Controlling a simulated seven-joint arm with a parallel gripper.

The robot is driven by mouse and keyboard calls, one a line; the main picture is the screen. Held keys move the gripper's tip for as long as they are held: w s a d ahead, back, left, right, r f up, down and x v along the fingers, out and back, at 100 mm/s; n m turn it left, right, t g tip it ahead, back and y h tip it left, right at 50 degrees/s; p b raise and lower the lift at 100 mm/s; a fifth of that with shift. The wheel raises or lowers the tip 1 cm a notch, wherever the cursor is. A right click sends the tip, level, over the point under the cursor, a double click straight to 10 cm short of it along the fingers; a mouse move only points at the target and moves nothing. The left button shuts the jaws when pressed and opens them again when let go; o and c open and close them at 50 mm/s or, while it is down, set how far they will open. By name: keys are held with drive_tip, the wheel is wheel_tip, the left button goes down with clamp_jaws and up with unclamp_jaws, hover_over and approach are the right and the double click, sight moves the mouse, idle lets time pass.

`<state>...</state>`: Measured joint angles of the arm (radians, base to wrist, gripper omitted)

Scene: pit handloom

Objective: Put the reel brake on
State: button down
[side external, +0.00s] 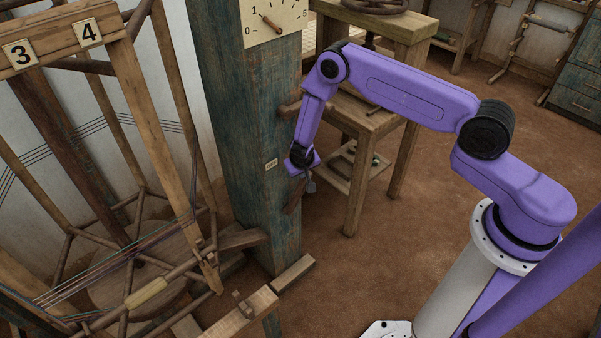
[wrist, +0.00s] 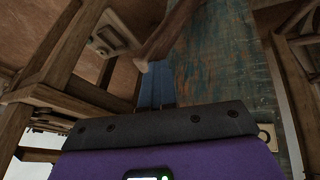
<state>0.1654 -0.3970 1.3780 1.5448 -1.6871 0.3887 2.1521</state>
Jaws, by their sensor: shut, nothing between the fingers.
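A short dark wooden lever (side external: 292,197), which looks like the brake lever, slants on the side of the blue-green weathered post (side external: 246,130). A small pale label (side external: 271,163) is on the post just left of it, too small to read. My gripper (side external: 310,185) is at the post's right side, by the lever's upper part. In the wrist view, my gripper's blue fingers (wrist: 155,72) are together and empty. The wooden lever (wrist: 172,30) ends close to their tips; I cannot tell whether they touch. The large wooden reel (side external: 150,130), with plates 3 and 4, stands left of the post.
A wooden peg (side external: 290,108) sticks out of the post above my gripper. A dial plate (side external: 274,20) is higher on the post. A wooden stand (side external: 366,125) with a low shelf is close behind my gripper. The brown floor at the right is open.

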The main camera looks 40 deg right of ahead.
drive_tip(key=shift+d+f, duration=0.15)
drive_tip(key=shift+d, duration=0.7)
drive_tip(key=w+a+v, duration=0.1)
drive_tip(key=v, duration=1.2)
drive_tip(key=shift+w, duration=0.25)
